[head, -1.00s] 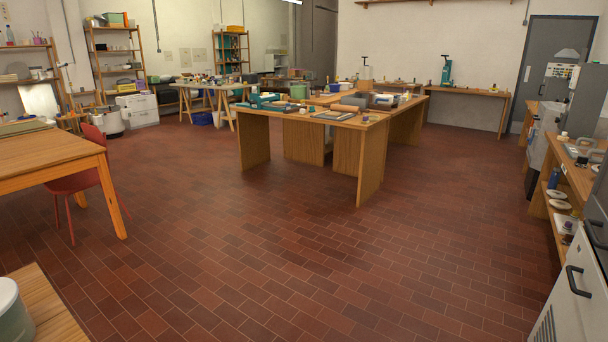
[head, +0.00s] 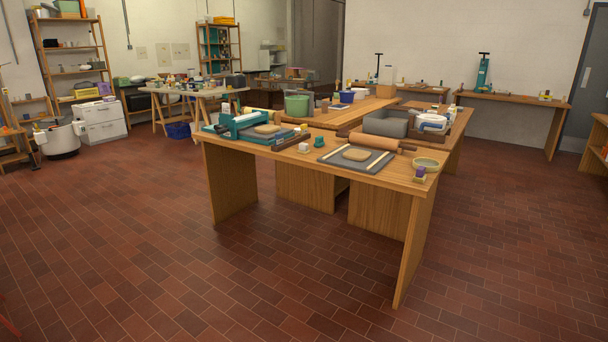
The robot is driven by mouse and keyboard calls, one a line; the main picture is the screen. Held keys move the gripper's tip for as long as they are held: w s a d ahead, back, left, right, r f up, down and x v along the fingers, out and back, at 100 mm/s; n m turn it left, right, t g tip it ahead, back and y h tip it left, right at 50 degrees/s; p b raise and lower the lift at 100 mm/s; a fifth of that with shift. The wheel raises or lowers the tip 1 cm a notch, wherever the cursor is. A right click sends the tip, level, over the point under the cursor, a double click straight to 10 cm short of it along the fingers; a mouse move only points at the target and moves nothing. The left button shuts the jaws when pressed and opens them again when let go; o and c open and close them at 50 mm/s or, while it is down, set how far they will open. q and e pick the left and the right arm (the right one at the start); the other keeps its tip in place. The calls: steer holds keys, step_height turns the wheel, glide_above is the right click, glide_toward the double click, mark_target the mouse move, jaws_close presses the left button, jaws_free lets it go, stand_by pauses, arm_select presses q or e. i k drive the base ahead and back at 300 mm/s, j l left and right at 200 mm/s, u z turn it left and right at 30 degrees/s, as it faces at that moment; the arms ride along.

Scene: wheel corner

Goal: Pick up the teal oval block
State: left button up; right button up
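A small teal piece (head: 320,142) stands on the near wooden table (head: 300,160), between a small white block (head: 304,147) and a dark board. It is too small to tell whether it is an oval block. A larger teal device (head: 240,122) with a flat bed sits at the table's left end. Neither of my grippers is in view.
The near table also holds a dark board (head: 334,163) with a tan slab, a rolling pin (head: 378,144), a shallow bowl (head: 426,164) and a small purple-and-yellow piece (head: 420,174). The brick floor (head: 200,270) before it is clear. Shelves line the back wall.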

mark_target(319, 141)
steer(key=i+z, duration=0.1)
steer(key=i, duration=0.75)
steer(key=i+j, duration=0.15)
steer(key=i, duration=0.7)
steer(key=l+z, duration=0.05)
